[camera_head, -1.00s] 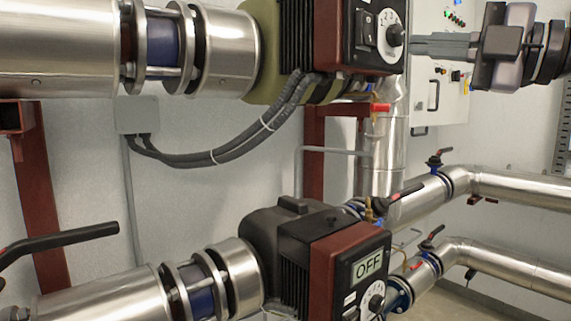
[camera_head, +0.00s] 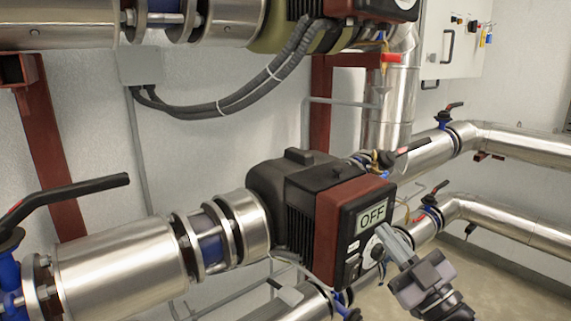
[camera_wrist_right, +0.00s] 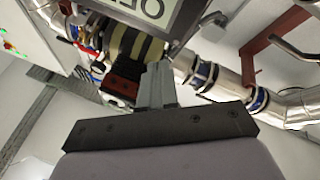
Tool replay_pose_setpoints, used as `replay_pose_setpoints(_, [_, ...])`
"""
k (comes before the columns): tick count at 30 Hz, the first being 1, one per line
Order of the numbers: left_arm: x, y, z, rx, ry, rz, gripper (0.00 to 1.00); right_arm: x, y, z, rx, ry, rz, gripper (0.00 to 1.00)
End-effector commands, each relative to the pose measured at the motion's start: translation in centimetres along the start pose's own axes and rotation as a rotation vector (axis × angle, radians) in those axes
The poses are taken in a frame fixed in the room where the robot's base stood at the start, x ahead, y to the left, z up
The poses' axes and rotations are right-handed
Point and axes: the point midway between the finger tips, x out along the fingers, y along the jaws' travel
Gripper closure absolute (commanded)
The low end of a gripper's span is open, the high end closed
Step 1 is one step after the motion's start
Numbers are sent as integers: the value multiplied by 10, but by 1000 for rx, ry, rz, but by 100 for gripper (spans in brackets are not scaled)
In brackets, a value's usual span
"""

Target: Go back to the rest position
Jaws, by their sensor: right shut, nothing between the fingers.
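My right gripper (camera_head: 388,236) is shut and empty. In the head view its fingertips are beside the dial of the lower pump (camera_head: 330,215), hiding part of the dial; I cannot tell if they touch it. The pump has a dark body, a red-brown front frame and a display (camera_head: 372,215) reading OFF. In the right wrist view the shut fingers (camera_wrist_right: 158,82) point up the picture, just below the display (camera_wrist_right: 150,12), which appears upside down there. My left gripper is not in view.
Steel pipes (camera_head: 510,140) with valve levers run along the right. A black lever handle (camera_head: 75,195) sticks out at the left. The upper pump (camera_head: 375,8) is cut off at the top edge. A white control cabinet (camera_head: 455,40) hangs behind. Floor shows at lower right.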

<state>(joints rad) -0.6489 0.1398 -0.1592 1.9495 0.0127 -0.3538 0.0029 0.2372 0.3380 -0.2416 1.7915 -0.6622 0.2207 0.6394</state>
Motion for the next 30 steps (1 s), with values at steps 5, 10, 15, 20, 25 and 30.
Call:
replay_pose_setpoints(5, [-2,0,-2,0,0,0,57,-70,-37,64,136,-261,85,100])
replay_pose_setpoints(10, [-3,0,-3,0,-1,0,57,-151,-81,112,248,-536,124,100])
replay_pose_setpoints(15, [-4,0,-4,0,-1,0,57,-241,-132,138,356,-818,120,100])
replay_pose_setpoints(20, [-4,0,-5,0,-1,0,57,-312,-172,141,437,-1026,89,100])
replay_pose_setpoints(25, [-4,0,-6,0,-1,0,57,-349,-194,137,482,-1131,62,100])
replay_pose_setpoints(30, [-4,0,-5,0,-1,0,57,-355,-198,136,490,-1149,57,100])
